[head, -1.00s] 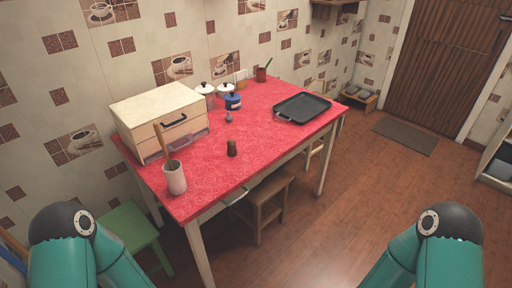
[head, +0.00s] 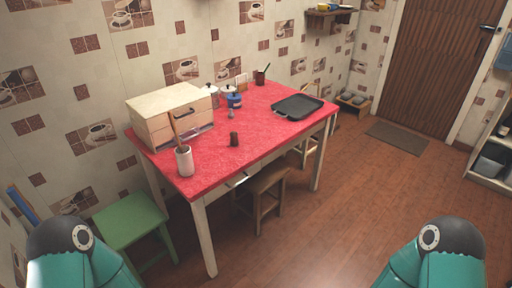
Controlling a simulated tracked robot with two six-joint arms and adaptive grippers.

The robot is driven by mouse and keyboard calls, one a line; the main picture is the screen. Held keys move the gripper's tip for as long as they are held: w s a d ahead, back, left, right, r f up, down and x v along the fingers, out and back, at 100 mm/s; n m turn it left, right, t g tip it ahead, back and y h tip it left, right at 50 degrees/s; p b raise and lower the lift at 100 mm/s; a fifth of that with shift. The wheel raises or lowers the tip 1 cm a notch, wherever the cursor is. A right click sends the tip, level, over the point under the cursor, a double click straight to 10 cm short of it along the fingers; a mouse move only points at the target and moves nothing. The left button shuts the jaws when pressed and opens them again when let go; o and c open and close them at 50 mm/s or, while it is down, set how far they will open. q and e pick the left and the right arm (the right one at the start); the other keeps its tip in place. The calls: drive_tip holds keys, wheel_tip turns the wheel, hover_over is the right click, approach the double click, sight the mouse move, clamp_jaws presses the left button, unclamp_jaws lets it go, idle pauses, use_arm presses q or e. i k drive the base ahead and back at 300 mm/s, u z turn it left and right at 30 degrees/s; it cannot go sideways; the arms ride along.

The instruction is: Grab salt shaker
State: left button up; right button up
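On the red-topped table (head: 262,132) stands a small dark brown cylinder (head: 234,139), upright near the front edge. Behind it is a smaller grey object (head: 231,114). I cannot tell for sure which of these is the salt shaker. Both of my arms show only as teal and dark links at the lower left and lower right corners. Neither gripper is in view, and no part of my arms touches the table.
A wooden drawer box (head: 170,115), a white cup with a wooden tool (head: 184,162), blue and white jars (head: 233,99) and a black tray (head: 297,107) share the table. A green stool (head: 130,218) and a brown stool (head: 262,190) stand close by.

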sight(234, 142)
drive_tip(key=z, duration=0.15)
drive_tip(key=k, duration=0.2)
drive_tip(key=u, duration=0.3)
drive_tip(key=i, duration=0.75)
drive_tip(key=z, duration=0.15)
drive_tip(key=k, duration=0.5)
drive_tip(key=u, duration=0.7)
drive_tip(key=i, duration=0.75)
drive_tip(key=u, duration=0.1)
